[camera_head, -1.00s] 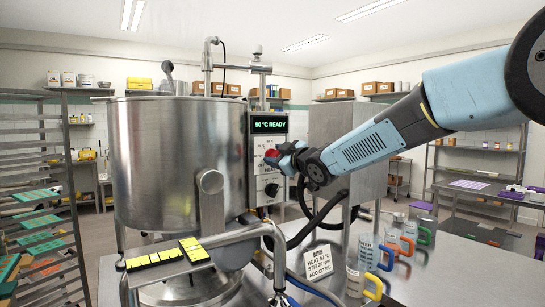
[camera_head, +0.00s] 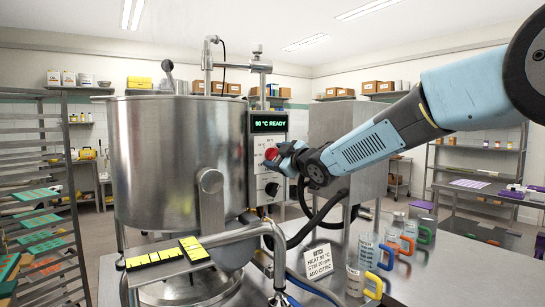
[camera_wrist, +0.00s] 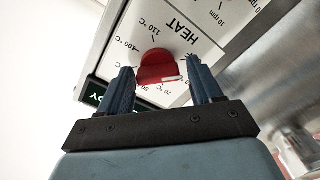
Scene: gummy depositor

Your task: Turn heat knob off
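The red heat knob (camera_wrist: 158,68) is on the white control panel, beside the printed word HEAT and a temperature scale. In the wrist view its pale pointer mark is at the lower right of the knob. My gripper (camera_wrist: 163,83) is open, with one finger on each side of the knob. Small gaps seem to show between fingers and knob, so contact cannot be told. In the head view, the knob (camera_head: 271,154) is partly hidden by my gripper (camera_head: 280,157) at the panel's right side. The display (camera_head: 270,124) above reads 90 °C READY.
A second, black knob (camera_head: 272,189) is lower on the panel. The large steel kettle (camera_head: 150,160) stands left of it. Dark hoses (camera_head: 323,217) hang below my arm. Several jugs (camera_head: 366,250) and a sign (camera_head: 322,262) stand on the steel table.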

